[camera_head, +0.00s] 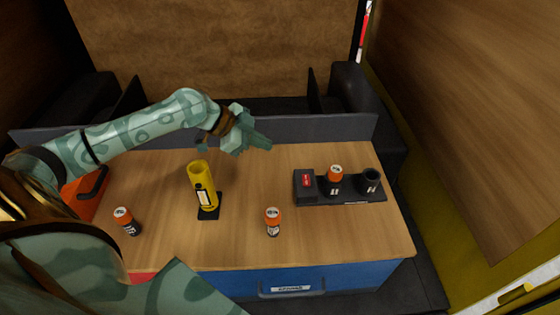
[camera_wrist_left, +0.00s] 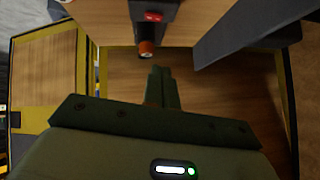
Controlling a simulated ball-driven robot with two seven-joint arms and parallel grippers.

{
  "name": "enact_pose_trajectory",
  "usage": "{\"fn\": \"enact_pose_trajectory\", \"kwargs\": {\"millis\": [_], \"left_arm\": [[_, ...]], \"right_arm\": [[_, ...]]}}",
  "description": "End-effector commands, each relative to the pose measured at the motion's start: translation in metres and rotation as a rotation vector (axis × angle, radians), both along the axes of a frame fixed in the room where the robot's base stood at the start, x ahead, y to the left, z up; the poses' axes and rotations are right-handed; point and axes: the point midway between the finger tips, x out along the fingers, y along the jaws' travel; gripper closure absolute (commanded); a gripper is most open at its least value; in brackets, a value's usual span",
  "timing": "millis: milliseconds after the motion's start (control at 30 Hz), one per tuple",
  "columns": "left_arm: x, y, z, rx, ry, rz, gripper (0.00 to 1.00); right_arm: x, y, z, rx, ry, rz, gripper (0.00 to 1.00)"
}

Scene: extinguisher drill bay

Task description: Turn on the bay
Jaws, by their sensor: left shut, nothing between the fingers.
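The bay (camera_head: 350,204) is a dark block on the right of the table, with a red switch (camera_head: 306,180) on its raised left box. An orange-capped canister (camera_head: 335,181) stands in its middle socket; the right socket (camera_head: 370,181) looks empty. In the left wrist view the red switch (camera_wrist_left: 153,17) and an orange cap (camera_wrist_left: 146,48) show beyond the fingers. My left gripper (camera_head: 266,143) is shut and empty above the table's back part, left of the bay and apart from it. It also shows in the left wrist view (camera_wrist_left: 159,72). My right gripper is out of view.
A yellow tube (camera_head: 204,190) stands on a black base at centre left. Orange-capped canisters stand at front left (camera_head: 126,221) and front centre (camera_head: 273,222). An orange case (camera_head: 84,194) is at the left edge, partly hidden. A low grey wall (camera_head: 310,128) runs along the back.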

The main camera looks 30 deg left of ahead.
Motion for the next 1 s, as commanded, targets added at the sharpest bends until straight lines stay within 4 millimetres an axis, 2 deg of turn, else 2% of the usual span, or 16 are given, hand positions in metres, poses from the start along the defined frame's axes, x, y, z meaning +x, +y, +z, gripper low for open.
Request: {"fn": "enact_pose_trajectory", "kwargs": {"millis": [100,233,467,800,1000], "left_arm": [[0.016,-0.009,0.004,0.024,-0.030,-0.030,1.00],[0.025,-0.017,0.000,0.033,-0.021,-0.035,1.00],[0.017,-0.024,-0.025,0.003,0.060,0.000,1.00],[0.019,-0.024,-0.024,-0.018,0.063,0.019,1.00],[0.027,-0.033,-0.035,-0.020,0.063,0.019,1.00]], "right_arm": [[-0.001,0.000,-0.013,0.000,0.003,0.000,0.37],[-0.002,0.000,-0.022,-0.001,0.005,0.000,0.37],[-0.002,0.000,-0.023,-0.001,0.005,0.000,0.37],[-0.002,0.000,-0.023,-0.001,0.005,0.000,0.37],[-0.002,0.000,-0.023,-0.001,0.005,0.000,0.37]]}}
